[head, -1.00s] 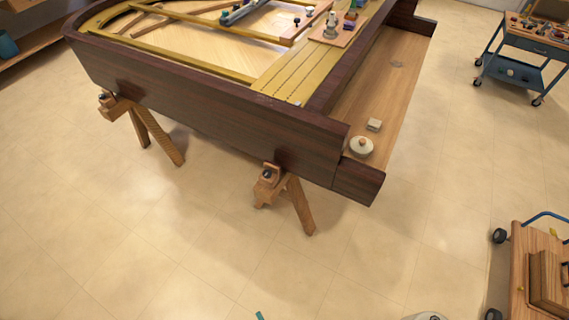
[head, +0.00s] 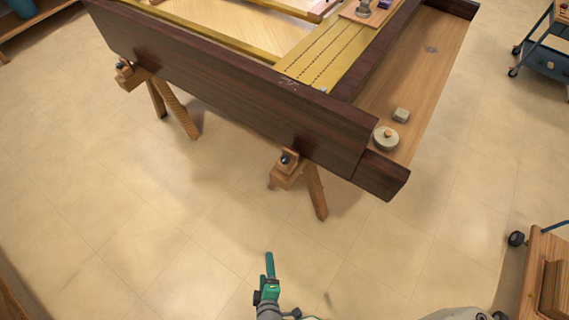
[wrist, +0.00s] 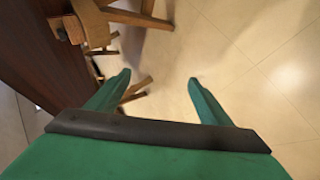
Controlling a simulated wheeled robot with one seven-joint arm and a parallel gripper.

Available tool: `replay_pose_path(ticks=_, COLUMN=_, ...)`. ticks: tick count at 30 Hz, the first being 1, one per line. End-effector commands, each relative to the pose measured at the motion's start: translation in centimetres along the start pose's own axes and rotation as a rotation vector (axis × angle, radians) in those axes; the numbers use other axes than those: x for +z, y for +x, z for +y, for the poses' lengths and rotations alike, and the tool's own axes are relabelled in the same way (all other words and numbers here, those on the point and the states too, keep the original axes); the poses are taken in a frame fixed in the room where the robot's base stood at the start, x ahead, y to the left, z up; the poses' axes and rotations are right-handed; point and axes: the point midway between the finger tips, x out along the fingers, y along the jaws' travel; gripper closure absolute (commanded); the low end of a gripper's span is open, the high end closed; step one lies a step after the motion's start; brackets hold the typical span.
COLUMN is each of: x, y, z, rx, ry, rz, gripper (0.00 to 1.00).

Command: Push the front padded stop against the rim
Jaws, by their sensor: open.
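Two wooden supports with dark-tipped stops stand along the piano's dark outer rim (head: 230,90). The nearer padded stop (head: 289,160) sits on a block at the right support, close to the rim. The other padded stop (head: 123,66) is at the left support. I cannot tell whether either pad touches the rim. My gripper (head: 269,264) is green, low in the head view, over the floor and apart from the supports. The wrist view shows its two fingers (wrist: 158,77) spread with nothing between them. A wooden support block (wrist: 66,28) and the dark rim show there at upper left.
A round pale object (head: 386,138) and a small block (head: 401,115) lie on the piano's wooden keybed. Open tiled floor lies before the piano.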

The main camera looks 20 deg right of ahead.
Motion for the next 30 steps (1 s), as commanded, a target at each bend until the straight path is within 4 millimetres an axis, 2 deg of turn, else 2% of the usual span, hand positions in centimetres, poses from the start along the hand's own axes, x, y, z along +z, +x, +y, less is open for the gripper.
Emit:
replay_pose_path(ticks=1, x=0.1, y=2.4, z=-0.1, rx=0.001, ry=-0.100, rz=-0.038, gripper=0.27)
replay_pose_path(ticks=3, x=0.7, y=5.1, z=-0.1, rx=-0.001, ry=-0.245, rz=-0.101, gripper=0.27)
replay_pose_path(ticks=8, x=1.5, y=10.7, z=1.8, rx=0.006, ry=-0.573, rz=-0.257, gripper=0.27)
replay_pose_path(ticks=11, x=1.7, y=13.8, z=4.2, rx=0.017, ry=-0.768, rz=-0.368, gripper=0.27)
replay_pose_path(ticks=15, x=1.2, y=17.2, z=9.0, rx=0.040, ry=-1.028, rz=-0.542, gripper=0.27)
replay_pose_path(ticks=19, x=0.0, y=19.2, z=14.3, rx=0.064, ry=-1.234, rz=-0.716, gripper=0.27)
replay_pose_path(ticks=24, x=-1.9, y=20.2, z=20.0, rx=0.089, ry=-1.416, rz=-0.908, gripper=0.27)
replay_pose_path(ticks=27, x=-2.8, y=20.3, z=22.1, rx=0.099, ry=-1.473, rz=-0.980, gripper=0.27)
replay_pose_path(ticks=30, x=-3.2, y=20.3, z=23.2, rx=0.102, ry=-1.503, rz=-1.020, gripper=0.27)
